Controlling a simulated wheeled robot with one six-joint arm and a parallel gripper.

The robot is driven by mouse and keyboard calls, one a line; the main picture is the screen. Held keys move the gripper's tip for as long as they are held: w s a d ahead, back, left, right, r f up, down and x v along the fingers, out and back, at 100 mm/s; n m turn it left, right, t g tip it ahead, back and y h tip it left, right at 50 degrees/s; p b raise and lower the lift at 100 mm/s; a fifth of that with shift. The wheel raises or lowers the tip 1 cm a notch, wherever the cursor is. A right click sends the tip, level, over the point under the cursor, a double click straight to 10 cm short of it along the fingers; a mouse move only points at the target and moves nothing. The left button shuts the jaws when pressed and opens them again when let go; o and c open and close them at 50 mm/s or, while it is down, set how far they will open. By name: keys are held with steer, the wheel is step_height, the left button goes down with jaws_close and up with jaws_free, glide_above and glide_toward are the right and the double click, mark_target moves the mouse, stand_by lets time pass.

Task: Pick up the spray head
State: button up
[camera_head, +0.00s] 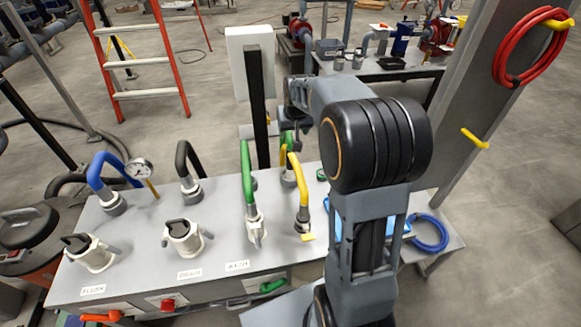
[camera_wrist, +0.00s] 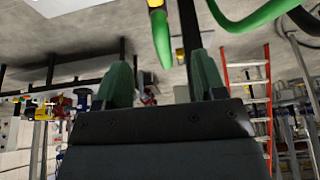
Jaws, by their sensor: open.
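I cannot pick out a spray head for certain in either view. My gripper shows in the wrist view (camera_wrist: 162,85) with its two dark green fingers spread apart and nothing between them. In the head view my arm reaches over the grey bench (camera_head: 140,240), and the gripper end is partly hidden behind the arm near the back edge. A green hose (camera_head: 246,165) and a yellow hose (camera_head: 301,185) rise from fittings near the arm. A green hose (camera_wrist: 258,12) also shows close to the fingers in the wrist view.
A blue hose (camera_head: 97,165), a pressure gauge (camera_head: 138,169), a black hose (camera_head: 182,155) and white couplings (camera_head: 183,237) stand on the bench. A blue coil (camera_head: 430,233) lies at its right end. A post holds a red coil (camera_head: 503,62). An orange ladder (camera_head: 140,55) stands behind.

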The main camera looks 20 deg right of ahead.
mark_target(290, 146)
steer(key=shift+w+d+p+x, duration=0.1)
steer(key=shift+p+x, duration=0.2)
steer(key=shift+x, duration=2.05)
steer(key=shift+w+d+p+x, duration=0.15)
steer(key=shift+p+x, duration=0.15)
steer(key=shift+x, duration=2.05)
steer(key=shift+w+d+p+x, duration=0.1)
steer(key=shift+p+x, duration=0.2)
steer(key=shift+x, duration=2.05)
steer(key=shift+r, duration=0.15)
jaws_close()
